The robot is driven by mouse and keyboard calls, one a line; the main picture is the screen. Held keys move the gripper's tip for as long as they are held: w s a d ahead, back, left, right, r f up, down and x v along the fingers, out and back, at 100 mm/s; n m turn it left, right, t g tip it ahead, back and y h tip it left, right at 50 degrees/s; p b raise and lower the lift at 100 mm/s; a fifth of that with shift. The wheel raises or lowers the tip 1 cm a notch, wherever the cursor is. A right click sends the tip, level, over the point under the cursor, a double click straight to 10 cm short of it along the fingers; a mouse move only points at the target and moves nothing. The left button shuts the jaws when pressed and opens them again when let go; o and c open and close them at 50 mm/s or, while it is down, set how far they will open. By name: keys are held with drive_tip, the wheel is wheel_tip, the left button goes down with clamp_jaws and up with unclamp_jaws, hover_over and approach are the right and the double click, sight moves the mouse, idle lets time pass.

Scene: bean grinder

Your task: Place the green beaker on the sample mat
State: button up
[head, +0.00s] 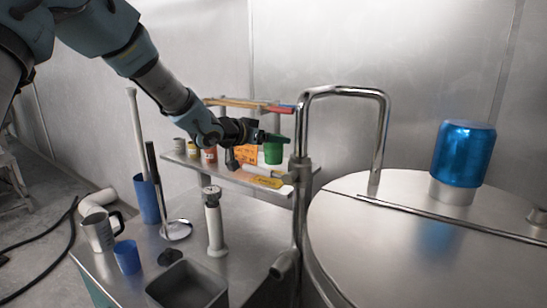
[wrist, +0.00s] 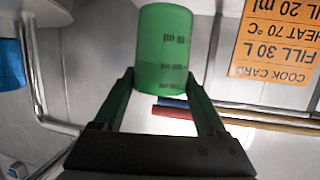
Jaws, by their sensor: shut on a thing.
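The green beaker (head: 273,152) is at the right part of the wall shelf in the head view; I cannot tell whether its base touches the shelf. My gripper (head: 268,137) reaches it from the left and is shut on it. In the wrist view the green beaker (wrist: 166,48), with dark markings, sits between the two fingertips of my gripper (wrist: 162,82). I cannot make out a sample mat for sure; a yellow strip (head: 268,181) lies at the shelf's front right, below the beaker.
The shelf (head: 225,175) also holds small jars (head: 209,155), an orange cook card (head: 246,154) and a white cylinder (head: 258,170). A bent metal pipe (head: 302,135) rises just right of the beaker. A steel vessel (head: 400,250) with a blue container (head: 463,152) stands at right.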

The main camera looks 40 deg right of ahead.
sight(266, 152)
drive_tip(key=shift+f+p, duration=0.3)
drive_tip(key=shift+f, duration=1.95)
drive_tip(key=shift+f, duration=0.15)
drive_tip(key=o, duration=1.4)
drive_tip(key=shift+a+r, duration=0.1)
drive_tip(key=shift+r, duration=0.1)
drive_tip(key=b+v, duration=0.2)
drive_tip(key=v, duration=0.9)
drive_tip(key=shift+a+r, duration=0.15)
drive_tip(key=shift+a, duration=0.25)
